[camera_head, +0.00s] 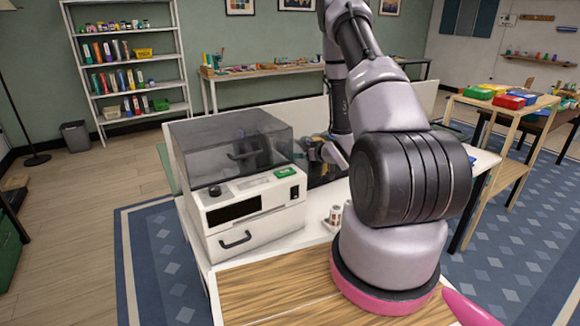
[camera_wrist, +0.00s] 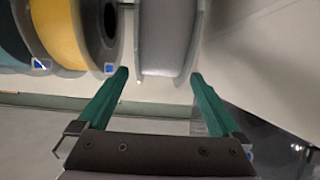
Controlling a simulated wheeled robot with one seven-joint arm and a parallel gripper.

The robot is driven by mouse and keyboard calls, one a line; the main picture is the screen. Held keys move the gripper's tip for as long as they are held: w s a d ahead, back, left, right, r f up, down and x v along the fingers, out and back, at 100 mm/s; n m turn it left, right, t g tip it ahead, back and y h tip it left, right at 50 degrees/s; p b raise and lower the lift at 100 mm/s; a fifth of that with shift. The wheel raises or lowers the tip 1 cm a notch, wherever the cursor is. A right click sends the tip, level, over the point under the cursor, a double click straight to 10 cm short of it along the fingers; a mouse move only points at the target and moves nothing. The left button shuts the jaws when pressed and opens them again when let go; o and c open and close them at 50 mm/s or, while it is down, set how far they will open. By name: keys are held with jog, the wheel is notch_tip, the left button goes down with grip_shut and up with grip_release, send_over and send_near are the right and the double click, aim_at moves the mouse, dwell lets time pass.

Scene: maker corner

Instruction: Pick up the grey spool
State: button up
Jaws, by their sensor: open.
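The grey spool (camera_wrist: 168,40) is upright in the wrist view, at the top centre, its upper part cut off by the picture edge. My gripper (camera_wrist: 160,75) is open, its two green fingers pointing toward the spool. The fingertips are on either side of the spool's near edge, with a small gap on the left; on the right I cannot tell whether finger and spool touch. In the head view my arm reaches down behind the machine, and I cannot make out the grey spool there.
A yellow spool (camera_wrist: 65,30) and a dark teal spool (camera_wrist: 10,45) stand close to the left of the grey one. In the head view a white machine with a smoked lid (camera_head: 230,150) stands on the table. Small cups (camera_head: 335,214) sit beside it.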

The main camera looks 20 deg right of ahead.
jog(key=x, duration=0.3)
jog(key=shift+w+f, duration=0.1)
jog(key=x, duration=0.4)
jog(key=shift+w+a, duration=0.1)
jog(key=shift+a, duration=0.15)
jog(key=shift+w, duration=0.55)
grip_shut()
